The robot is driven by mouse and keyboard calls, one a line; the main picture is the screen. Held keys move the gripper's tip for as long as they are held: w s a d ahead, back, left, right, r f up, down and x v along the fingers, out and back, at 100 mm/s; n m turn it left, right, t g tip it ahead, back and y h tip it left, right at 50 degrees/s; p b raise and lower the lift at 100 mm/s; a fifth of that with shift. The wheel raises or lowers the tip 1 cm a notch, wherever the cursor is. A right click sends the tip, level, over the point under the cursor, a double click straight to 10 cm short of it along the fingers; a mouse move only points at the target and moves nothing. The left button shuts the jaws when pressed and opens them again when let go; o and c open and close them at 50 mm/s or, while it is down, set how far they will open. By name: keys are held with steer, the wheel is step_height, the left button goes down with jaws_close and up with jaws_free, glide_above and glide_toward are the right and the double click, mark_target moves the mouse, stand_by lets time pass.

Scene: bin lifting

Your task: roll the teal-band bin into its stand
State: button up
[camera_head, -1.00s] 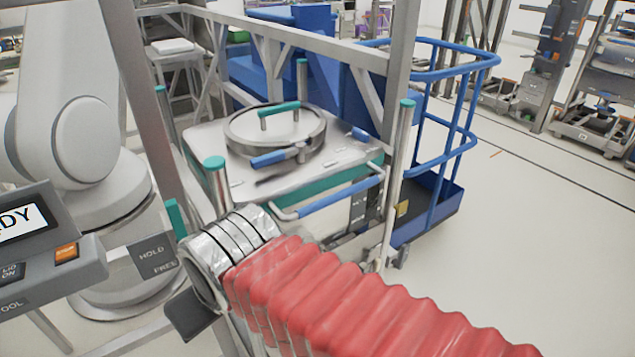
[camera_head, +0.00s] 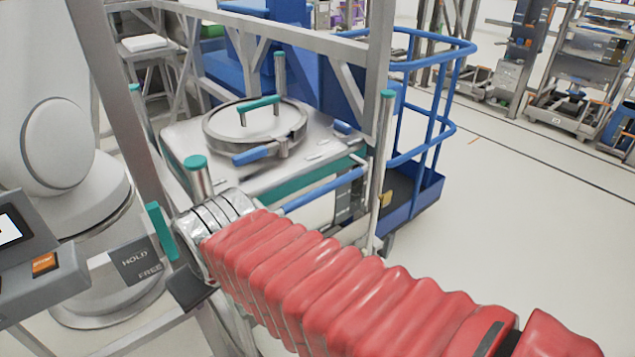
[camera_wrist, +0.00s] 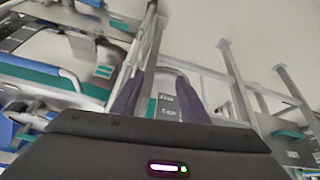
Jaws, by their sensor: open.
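The teal-band bin (camera_head: 290,180) is a silver box with a round clamped lid, a teal lid handle and a teal band; it stands upright inside a grey metal frame (camera_head: 375,200). I cannot tell which part of the frame is its stand. A dark HOLD/FREE plate (camera_head: 137,262) with an upright teal lever (camera_head: 159,231) is at the frame's near left. My red-sleeved arm reaches to its right side and mostly hides the gripper in the head view. In the wrist view my gripper (camera_wrist: 162,103) is open, with the plate and a teal piece visible between its dark fingers.
A control box with a screen and orange button (camera_head: 45,264) is at the left edge, before a large white machine (camera_head: 70,150). A blue railed cart (camera_head: 425,185) stands behind the frame. The floor (camera_head: 530,220) at right is clear.

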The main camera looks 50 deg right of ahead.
steer(key=w+d+f+m+g+h, duration=0.1)
steer(key=d+f+h, duration=0.1)
steer(key=d+f, duration=0.95)
steer(key=d+f+g+h, duration=0.1)
steer(key=d+f, duration=0.8)
steer(key=d, duration=0.6)
steer(key=w+d+r+n+t+h, duration=0.2)
steer(key=w+d+n+t+h, duration=0.3)
steer(key=d+n+t, duration=0.55)
steer(key=s+d+r+n+t+h, duration=0.1)
steer(key=s+d+r+t+h, duration=0.1)
steer(key=r, duration=0.3)
steer(key=shift+s+r+h, duration=0.15)
steer(key=shift+s+h, duration=0.35)
steer(key=shift+s, duration=0.25)
steer(key=shift+w, duration=0.1)
glide_toward(318, 181)
steer(key=w+r, duration=0.1)
steer(key=r, duration=0.1)
steer(key=w+d+r, duration=0.1)
steer(key=r, duration=0.1)
steer(key=w+r, duration=0.2)
steer(key=shift+w+d, duration=0.1)
steer(key=shift+d, duration=0.05)
